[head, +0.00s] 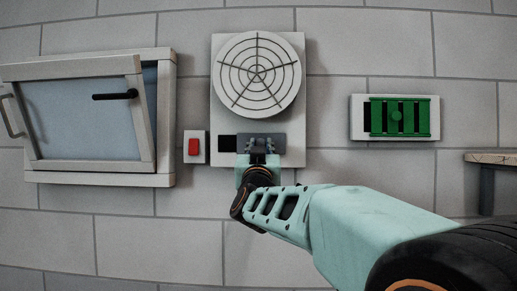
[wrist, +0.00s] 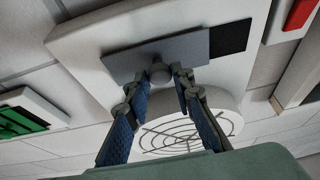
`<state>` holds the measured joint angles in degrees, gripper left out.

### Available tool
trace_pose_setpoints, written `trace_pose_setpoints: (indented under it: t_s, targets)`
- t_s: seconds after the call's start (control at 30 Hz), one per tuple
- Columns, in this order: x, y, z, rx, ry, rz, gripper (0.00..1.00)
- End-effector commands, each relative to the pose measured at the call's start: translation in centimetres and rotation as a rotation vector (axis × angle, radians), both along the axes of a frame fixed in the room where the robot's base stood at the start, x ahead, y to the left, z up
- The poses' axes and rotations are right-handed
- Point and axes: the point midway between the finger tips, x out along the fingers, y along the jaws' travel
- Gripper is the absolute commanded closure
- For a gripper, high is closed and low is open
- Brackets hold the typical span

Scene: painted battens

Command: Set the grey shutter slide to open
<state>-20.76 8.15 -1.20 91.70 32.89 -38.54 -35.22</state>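The grey shutter slide (head: 276,138) is a flat plate low on the white vent panel, under a round grille. A black opening (head: 227,143) shows to its left. In the wrist view the slide (wrist: 195,46) has a round grey knob (wrist: 160,73), with the black opening (wrist: 230,38) to the slide's right. My gripper (head: 260,144) is at the slide. In the wrist view its fingers (wrist: 160,77) stand apart, one on each side of the knob, with narrow gaps seeming to show. The fingers partly hide the knob in the head view.
The round grille (head: 258,72) sits above the slide. A red switch (head: 194,147) is close on the left, beside a tilted-open window (head: 85,110). A green slatted vent (head: 418,117) is on the right, with a wooden shelf edge (head: 495,157) beyond. The wall between is bare.

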Motion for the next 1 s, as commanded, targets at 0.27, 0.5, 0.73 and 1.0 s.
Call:
trace_pose_setpoints:
  t_s: [0.27,0.5,0.73,1.0]
  targets:
    - [0.1,-0.2,-0.1,0.001,0.001,-0.004,0.62]
    - [0.0,-0.1,0.0,0.0,0.0,-0.003,0.62]
    - [0.1,1.0,0.2,0.001,0.001,0.0,0.62]
    - [0.3,5.8,0.5,-0.001,0.003,0.004,0.62]
